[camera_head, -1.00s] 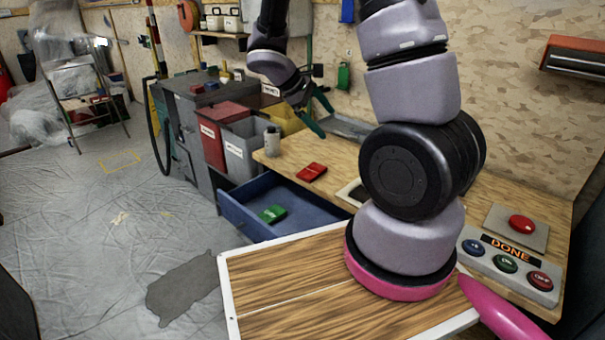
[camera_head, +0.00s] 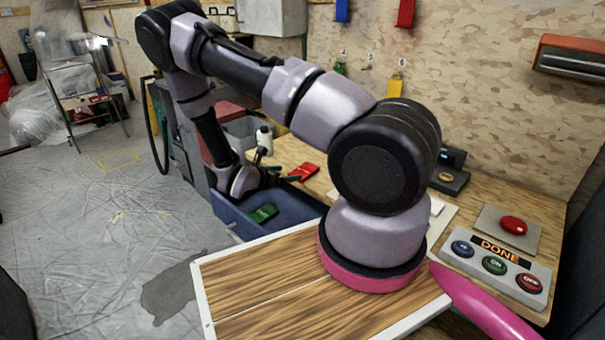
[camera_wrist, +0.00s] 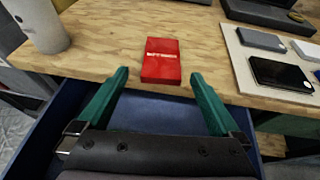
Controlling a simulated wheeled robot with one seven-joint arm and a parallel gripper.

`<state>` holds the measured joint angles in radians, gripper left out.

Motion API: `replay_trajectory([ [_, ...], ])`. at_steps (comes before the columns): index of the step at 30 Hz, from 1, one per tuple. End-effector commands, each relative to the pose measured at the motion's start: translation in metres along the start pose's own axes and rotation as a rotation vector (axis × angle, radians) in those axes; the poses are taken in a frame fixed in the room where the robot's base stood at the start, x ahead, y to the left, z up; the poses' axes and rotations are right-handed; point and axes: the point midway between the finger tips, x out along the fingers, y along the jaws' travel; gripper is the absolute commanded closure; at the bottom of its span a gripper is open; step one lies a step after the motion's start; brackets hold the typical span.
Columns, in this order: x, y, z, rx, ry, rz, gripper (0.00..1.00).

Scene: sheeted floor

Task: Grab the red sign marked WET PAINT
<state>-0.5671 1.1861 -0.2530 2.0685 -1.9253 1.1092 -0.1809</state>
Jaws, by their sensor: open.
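The red sign (camera_wrist: 161,60) lies flat on the wooden workbench, close to its front edge, with pale lettering too blurred to read. In the head view the red sign (camera_head: 303,173) shows just right of my gripper. My gripper (camera_wrist: 158,85) is open, with its two green fingers apart and pointing toward the sign. The fingertips are short of the sign's near edge, and nothing is between them. In the head view my gripper (camera_head: 290,179) is partly hidden by the arm and hangs over the open blue drawer.
The open blue drawer (camera_head: 225,213) holds a green sign (camera_head: 263,213). A pale cylindrical container (camera_wrist: 42,25) stands left of the red sign. A panel (camera_wrist: 240,60) with dark and grey devices lies to its right. A button box (camera_head: 500,262) is at the bench's right end.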

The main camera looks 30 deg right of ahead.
Motion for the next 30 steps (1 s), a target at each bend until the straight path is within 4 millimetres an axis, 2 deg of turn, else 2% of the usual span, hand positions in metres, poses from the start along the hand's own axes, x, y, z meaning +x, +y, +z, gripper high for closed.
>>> replay_trajectory([
  [3, 0.017, -0.001, -0.001, -0.001, 0.001, -0.002, 0.00],
  [11, 0.034, -0.002, -0.001, 0.001, 0.001, -0.002, 0.00],
  [19, 0.073, -0.004, -0.002, 0.002, 0.001, -0.004, 0.00],
  [26, 0.077, -0.003, -0.002, 0.002, 0.001, 0.000, 0.00],
  [27, 0.077, -0.003, -0.002, 0.002, 0.001, -0.001, 0.04],
  [29, 0.077, -0.003, -0.002, 0.002, 0.001, -0.001, 0.27],
  [30, 0.077, -0.003, -0.002, 0.002, 0.001, -0.001, 0.42],
])
